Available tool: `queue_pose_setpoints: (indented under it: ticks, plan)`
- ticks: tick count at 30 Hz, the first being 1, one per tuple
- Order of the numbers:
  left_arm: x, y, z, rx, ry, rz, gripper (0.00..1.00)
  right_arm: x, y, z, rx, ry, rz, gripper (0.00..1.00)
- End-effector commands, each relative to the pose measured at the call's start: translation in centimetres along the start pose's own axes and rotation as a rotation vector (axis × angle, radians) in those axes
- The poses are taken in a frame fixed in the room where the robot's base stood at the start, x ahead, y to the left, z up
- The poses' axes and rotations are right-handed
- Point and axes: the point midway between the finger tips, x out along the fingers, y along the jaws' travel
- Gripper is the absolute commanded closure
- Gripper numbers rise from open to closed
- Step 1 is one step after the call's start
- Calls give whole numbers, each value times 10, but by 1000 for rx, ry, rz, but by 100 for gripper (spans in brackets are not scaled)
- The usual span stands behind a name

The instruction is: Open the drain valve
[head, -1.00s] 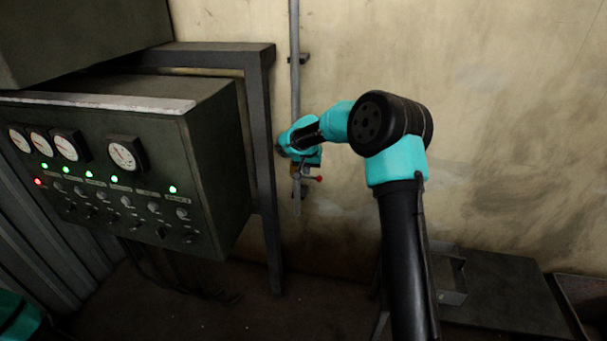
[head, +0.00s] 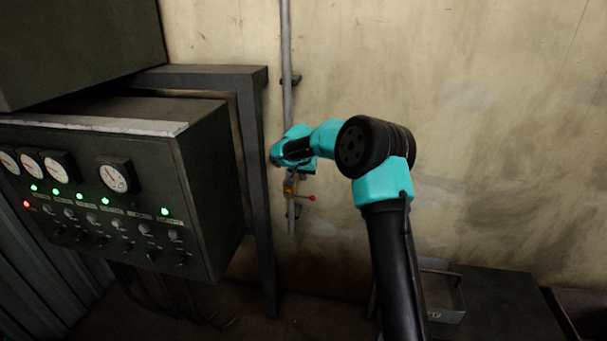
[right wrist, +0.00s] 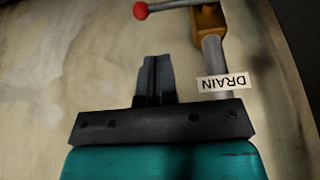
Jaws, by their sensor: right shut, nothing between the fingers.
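The drain valve (head: 291,186) sits on a vertical grey pipe on the wall, with a brass-coloured body and a thin lever ending in a red knob (head: 312,198). In the head view the lever points right. In the right wrist view the valve body (right wrist: 208,20) is at the top right, the red knob (right wrist: 140,10) at the top, and a DRAIN label (right wrist: 222,82) is on the pipe. My right gripper (right wrist: 152,60) is shut and empty, apart from the lever and beside the pipe. In the head view my right wrist hides the gripper's fingers. My left gripper is not seen.
A control panel (head: 120,190) with gauges, knobs and lit lamps stands at the left. A dark metal frame leg (head: 257,190) stands close to the left of the pipe. A low dark bench (head: 495,300) is at the lower right. The wall right of the valve is bare.

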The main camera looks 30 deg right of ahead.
Motion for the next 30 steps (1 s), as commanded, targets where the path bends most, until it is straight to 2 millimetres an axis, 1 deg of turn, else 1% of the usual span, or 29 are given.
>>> queue_pose_setpoints:
  ticks: [1, 12, 18, 23, 30]
  plan:
    - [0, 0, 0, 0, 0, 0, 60, 10, 1, 1, 0, -3, 3, 100]
    - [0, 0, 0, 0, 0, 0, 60, 73, 0, 2, 0, -3, 2, 100]
    - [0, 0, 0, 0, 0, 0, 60, 98, 1, 6, -1, -2, 2, 100]
    - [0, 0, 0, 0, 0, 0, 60, 105, 0, 7, 0, -1, 0, 100]
    - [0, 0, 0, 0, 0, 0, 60, 105, 0, 7, 0, -1, 0, 100]
